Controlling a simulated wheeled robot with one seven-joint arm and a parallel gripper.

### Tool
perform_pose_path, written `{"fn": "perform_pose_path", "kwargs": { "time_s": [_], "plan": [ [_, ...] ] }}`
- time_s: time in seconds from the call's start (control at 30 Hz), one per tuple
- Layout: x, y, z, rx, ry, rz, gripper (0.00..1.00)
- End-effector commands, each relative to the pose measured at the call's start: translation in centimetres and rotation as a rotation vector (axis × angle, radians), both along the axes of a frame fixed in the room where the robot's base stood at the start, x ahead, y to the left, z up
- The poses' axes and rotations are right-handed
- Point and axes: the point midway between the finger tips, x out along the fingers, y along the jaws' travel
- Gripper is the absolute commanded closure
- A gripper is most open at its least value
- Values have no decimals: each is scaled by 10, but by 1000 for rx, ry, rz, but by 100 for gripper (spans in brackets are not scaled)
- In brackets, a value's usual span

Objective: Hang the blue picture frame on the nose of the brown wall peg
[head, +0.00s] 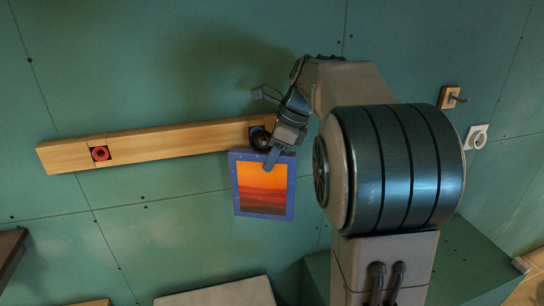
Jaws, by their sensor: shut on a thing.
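The blue picture frame (235,190), with an orange and red sunset picture, hangs upright and slightly tilted from my gripper (271,160). My gripper is shut on its top edge; one finger shows in front of the picture. A dark, round wall peg (260,137), perhaps the brown one, sits on a wooden rail (185,142) just above the frame's top edge. My gripper partly covers this peg and the rail's right end. I cannot tell whether the frame touches the peg or hangs on its nose.
A red round peg (101,153) sits near the rail's left end. A dark hook on a small wooden plate (446,97) and a white wall fitting (477,137) are at the right. A pale flat surface (220,294) is below. Green wall left of the frame is clear.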

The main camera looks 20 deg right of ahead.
Motion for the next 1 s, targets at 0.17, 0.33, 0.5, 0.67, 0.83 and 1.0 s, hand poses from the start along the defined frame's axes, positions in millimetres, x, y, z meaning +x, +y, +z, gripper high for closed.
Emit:
{"fn": "perform_pose_path", "kwargs": {
  "time_s": [0.17, 0.33, 0.5, 0.67, 0.83, 1.0],
  "plan": [
    [0, 0, -1, 1, -1, 0, 100],
    [1, 0, -6, 1, -1, 0, 100],
    [1, 0, -11, 1, -1, 0, 100],
    [1, 0, -12, 1, -1, 0, 100],
    [1, 0, -11, 1, -1, 0, 100],
    [1, 0, -11, 1, -1, 0, 69]
  ]
}}
